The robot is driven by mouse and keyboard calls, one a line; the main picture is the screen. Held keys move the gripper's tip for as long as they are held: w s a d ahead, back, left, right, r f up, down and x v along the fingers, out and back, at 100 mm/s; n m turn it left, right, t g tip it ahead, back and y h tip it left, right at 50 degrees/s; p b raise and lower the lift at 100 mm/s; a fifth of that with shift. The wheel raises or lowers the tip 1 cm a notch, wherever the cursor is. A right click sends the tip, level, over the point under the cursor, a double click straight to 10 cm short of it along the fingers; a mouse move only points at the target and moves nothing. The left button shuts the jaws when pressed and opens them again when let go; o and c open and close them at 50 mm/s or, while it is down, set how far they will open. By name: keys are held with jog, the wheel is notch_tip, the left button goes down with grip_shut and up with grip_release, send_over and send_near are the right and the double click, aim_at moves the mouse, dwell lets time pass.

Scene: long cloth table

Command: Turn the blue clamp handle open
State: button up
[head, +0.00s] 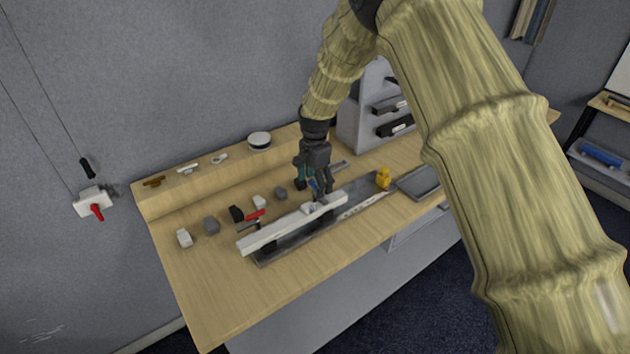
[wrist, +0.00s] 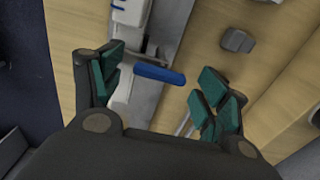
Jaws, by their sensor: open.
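The blue clamp handle (wrist: 160,74) shows in the wrist view as a short bar lying between my open fingers, a little ahead of the fingertips' line. In the head view a bit of the blue handle (head: 313,185) shows beside my gripper. My gripper (wrist: 158,92) is open and empty, with teal pads on both sides of the handle and gaps to each. In the head view my gripper (head: 318,185) hangs over the far edge of the white bar. The clamp's base is partly hidden by my gripper in the head view.
A white bar (head: 275,233) lies on a dark grey plate (head: 268,258) on the wooden table. A yellow piece (head: 383,179) and a grey tray (head: 418,183) are to the right. The table's front left is clear.

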jog(key=c, duration=1)
jog(key=shift+n, duration=0.3)
jog(key=n+b, duration=0.1)
jog(key=n, duration=0.2)
jog(key=shift+n, duration=0.3)
jog(key=n+b, duration=0.1)
jog(key=n, duration=0.3)
jog(key=shift+n, duration=0.3)
jog(key=n, duration=0.4)
jog(key=shift+w+b, duration=0.1)
jog(key=shift+b, duration=0.25)
jog(key=n, duration=0.5)
jog(key=shift+r, duration=0.1)
